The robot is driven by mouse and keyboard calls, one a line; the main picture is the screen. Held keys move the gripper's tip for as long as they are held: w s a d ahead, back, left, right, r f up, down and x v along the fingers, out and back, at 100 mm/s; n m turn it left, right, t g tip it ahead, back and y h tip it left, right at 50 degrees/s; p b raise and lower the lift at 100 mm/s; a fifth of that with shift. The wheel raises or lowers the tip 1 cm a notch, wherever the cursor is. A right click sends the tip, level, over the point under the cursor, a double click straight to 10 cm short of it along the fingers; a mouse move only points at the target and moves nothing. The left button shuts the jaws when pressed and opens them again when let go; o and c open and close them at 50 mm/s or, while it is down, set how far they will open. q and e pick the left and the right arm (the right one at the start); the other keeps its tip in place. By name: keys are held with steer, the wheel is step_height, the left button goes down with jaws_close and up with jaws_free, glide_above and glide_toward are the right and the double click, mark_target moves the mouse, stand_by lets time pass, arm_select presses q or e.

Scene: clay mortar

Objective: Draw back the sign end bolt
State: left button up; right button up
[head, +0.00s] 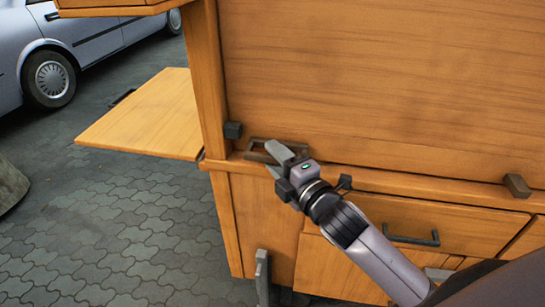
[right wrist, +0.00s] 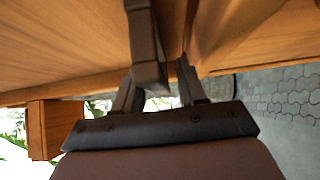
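A dark rectangular metal loop (head: 262,150), which looks like the bolt's handle, lies at the left end of the wooden ledge, below the large wooden panel (head: 380,80). My right gripper (head: 283,153) is at this loop and covers its right part. In the right wrist view its two fingers (right wrist: 160,88) stand apart, with a dark bar (right wrist: 145,45) in front of the left finger. I cannot tell whether they touch it. A dark block (head: 233,130) sits on the corner post just left of the loop. A grey upright piece (head: 262,275), apparently my left gripper, shows at the bottom edge; its fingers are unclear.
Another dark block (head: 517,186) sits on the ledge at the right. A drawer with a dark handle (head: 411,238) is below the ledge. A wooden flap (head: 150,115) sticks out at the left. Paving and a parked car (head: 50,70) lie beyond.

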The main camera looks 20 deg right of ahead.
steer(key=shift+s, duration=0.1)
steer(key=s+d, duration=0.1)
steer(key=s, duration=0.6)
steer(key=shift+d, duration=0.15)
stand_by(0.6)
steer(key=s+a+f+m+g+h+p, duration=0.1)
steer(key=s+f+m+g+p, duration=0.6)
steer(key=s+f+m+p, duration=0.3)
steer(key=s+f+m, duration=0.4)
steer(key=f+m, duration=0.1)
steer(key=m, duration=0.2)
steer(key=shift+s+f+m+p, duration=0.2)
steer(key=shift+s+m+p, duration=0.15)
steer(key=shift+m+p, duration=0.05)
